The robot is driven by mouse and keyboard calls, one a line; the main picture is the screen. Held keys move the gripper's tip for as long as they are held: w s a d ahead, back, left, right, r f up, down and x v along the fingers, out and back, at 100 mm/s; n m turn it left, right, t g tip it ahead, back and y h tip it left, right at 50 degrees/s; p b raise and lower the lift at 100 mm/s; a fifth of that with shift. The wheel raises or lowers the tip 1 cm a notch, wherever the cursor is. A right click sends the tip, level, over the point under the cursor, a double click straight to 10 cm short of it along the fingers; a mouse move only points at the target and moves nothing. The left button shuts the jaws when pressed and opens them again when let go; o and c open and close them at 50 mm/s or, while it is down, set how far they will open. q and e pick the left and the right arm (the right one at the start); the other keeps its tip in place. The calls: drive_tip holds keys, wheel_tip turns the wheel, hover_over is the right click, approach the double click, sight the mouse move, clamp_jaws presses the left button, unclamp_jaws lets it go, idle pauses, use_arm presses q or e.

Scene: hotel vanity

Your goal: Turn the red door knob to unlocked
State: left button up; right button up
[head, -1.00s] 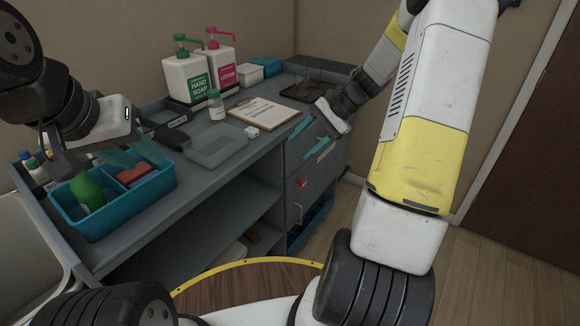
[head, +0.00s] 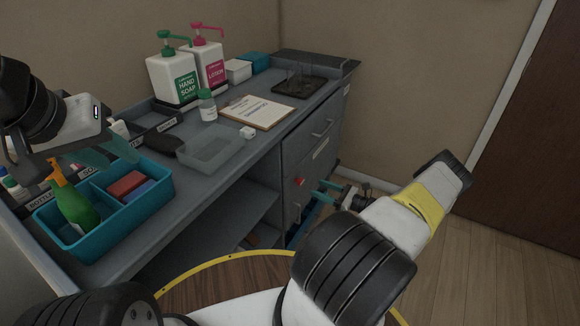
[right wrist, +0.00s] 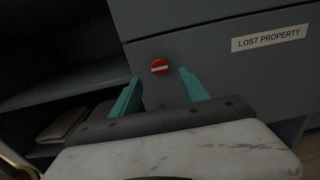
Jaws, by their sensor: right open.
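The red knob (head: 299,181) is on the grey front of the cabinet, below the upper drawer. In the right wrist view the knob (right wrist: 159,67) is round, with a white bar lying nearly level across it. My right gripper (head: 328,191) is just to the right of the knob in the head view. In the right wrist view its two teal fingers (right wrist: 160,92) are apart and empty, with the knob showing between and just beyond them. My left gripper (head: 103,153) is over the teal caddy, its fingers apart, with nothing seen between them.
A "LOST PROPERTY" label (right wrist: 269,38) is on the front, right of the knob. The teal caddy (head: 157,205) holds a green bottle. An open shelf lies left of the knob.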

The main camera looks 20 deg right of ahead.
sight(302, 182)
drive_tip(key=x, duration=0.7)
drive_tip(key=shift+s, duration=0.1)
clamp_jaws()
